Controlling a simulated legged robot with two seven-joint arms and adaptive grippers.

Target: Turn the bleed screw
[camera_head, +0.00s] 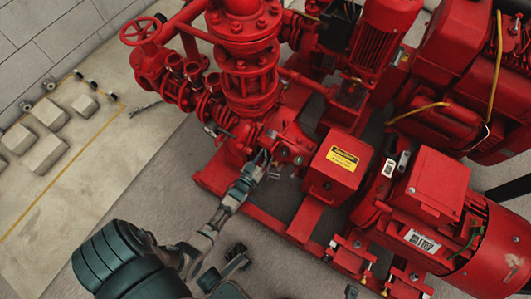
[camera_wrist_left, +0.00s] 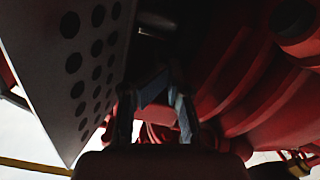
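The red pump casing (camera_head: 285,135) stands near the middle of the head view. My left gripper (camera_head: 264,164) reaches up to its lower front side, with the fingers close against the casing. I cannot pick out the bleed screw; it is too small or hidden by the fingers. In the left wrist view, the left gripper (camera_wrist_left: 158,98) has its two bluish fingers in front of dark red metal, and their tips are in shadow. I cannot tell whether they are apart or closed on anything. My right gripper is not in view.
A red coupling guard (camera_head: 325,185) with a yellow label sits right of the gripper, and a red motor (camera_head: 430,215) lies beyond. A red handwheel valve (camera_head: 140,32) is at upper left. A perforated plate (camera_wrist_left: 75,70) is close on the left in the wrist view. Pale blocks (camera_head: 48,113) lie far left.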

